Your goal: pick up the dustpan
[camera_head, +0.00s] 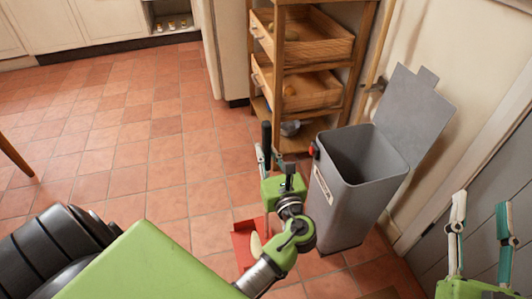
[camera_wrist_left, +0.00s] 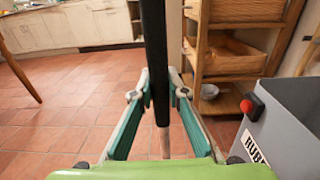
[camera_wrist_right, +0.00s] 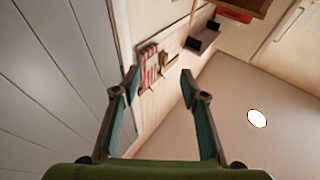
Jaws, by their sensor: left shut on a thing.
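The dustpan has a red pan (camera_head: 241,245) and a long upright black handle (camera_head: 266,137). My left gripper (camera_head: 270,168) is shut on the handle. In the left wrist view the dark handle (camera_wrist_left: 154,50) runs upright between the fingers of my left gripper (camera_wrist_left: 158,88). A pale piece (camera_head: 256,243) lies in the pan. My left arm hides part of the pan, and I cannot tell whether it touches the floor. My right gripper (camera_head: 480,213) is open and empty at the far right; its fingers (camera_wrist_right: 160,85) are apart in the right wrist view.
A grey rubbish bin (camera_head: 342,205) with its lid (camera_head: 415,108) raised stands just right of my left gripper. A wooden shelf (camera_head: 297,108) with drawers stands behind it. A grey door (camera_wrist_right: 50,75) is near my right gripper. The tiled floor (camera_head: 130,150) to the left is clear.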

